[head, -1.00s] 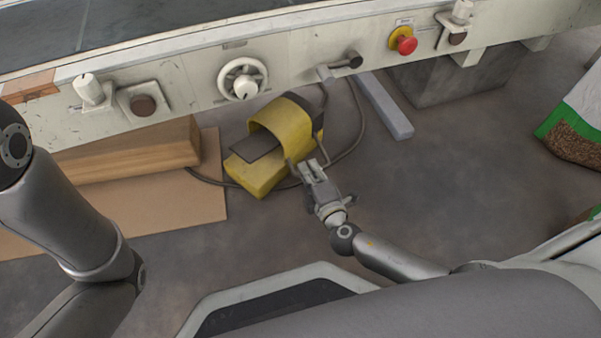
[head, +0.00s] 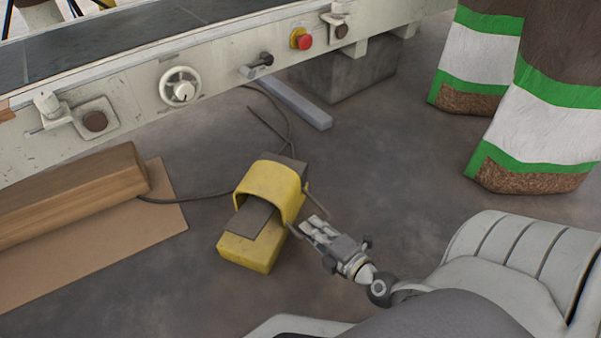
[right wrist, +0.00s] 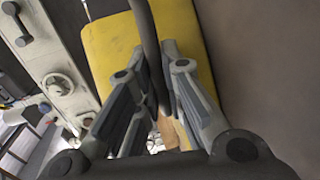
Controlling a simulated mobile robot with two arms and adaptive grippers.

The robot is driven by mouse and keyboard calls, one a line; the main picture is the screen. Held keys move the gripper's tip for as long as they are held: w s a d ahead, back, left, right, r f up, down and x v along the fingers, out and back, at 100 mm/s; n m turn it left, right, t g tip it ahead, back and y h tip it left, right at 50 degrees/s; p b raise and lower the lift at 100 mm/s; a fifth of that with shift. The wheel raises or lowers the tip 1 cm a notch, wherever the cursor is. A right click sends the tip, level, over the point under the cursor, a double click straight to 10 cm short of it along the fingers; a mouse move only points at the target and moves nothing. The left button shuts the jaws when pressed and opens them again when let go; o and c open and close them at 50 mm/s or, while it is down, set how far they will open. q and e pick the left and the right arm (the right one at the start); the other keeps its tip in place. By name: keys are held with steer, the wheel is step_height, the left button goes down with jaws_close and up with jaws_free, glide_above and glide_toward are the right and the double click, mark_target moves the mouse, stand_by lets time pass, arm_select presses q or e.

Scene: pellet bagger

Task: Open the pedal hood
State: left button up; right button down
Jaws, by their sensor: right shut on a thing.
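The yellow foot pedal (head: 245,252) is on the floor in front of the machine. Its yellow hood (head: 275,178) arches over the dark pedal plate (head: 251,217), whose front part shows below the arch. Thin grey bars (head: 316,199) stick out from the hood's right side. My right gripper (head: 311,225) is at these bars, right of the hood. In the right wrist view, my right gripper (right wrist: 157,85) is shut on a dark bar (right wrist: 147,35), with a yellow surface (right wrist: 110,50) of the pedal unit behind it. My left gripper is out of view.
The machine's front panel (head: 225,85) with a handwheel (head: 180,87) and red button (head: 305,41) runs behind. A wooden beam (head: 75,190) lies left on a brown sheet (head: 120,250). Pellet bags (head: 540,135) stand right. A cable (head: 190,199) runs by the pedal.

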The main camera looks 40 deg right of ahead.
steer(key=shift+s, duration=0.5)
steer(key=c, duration=1.5)
jaws_free()
steer(key=v, duration=1.2)
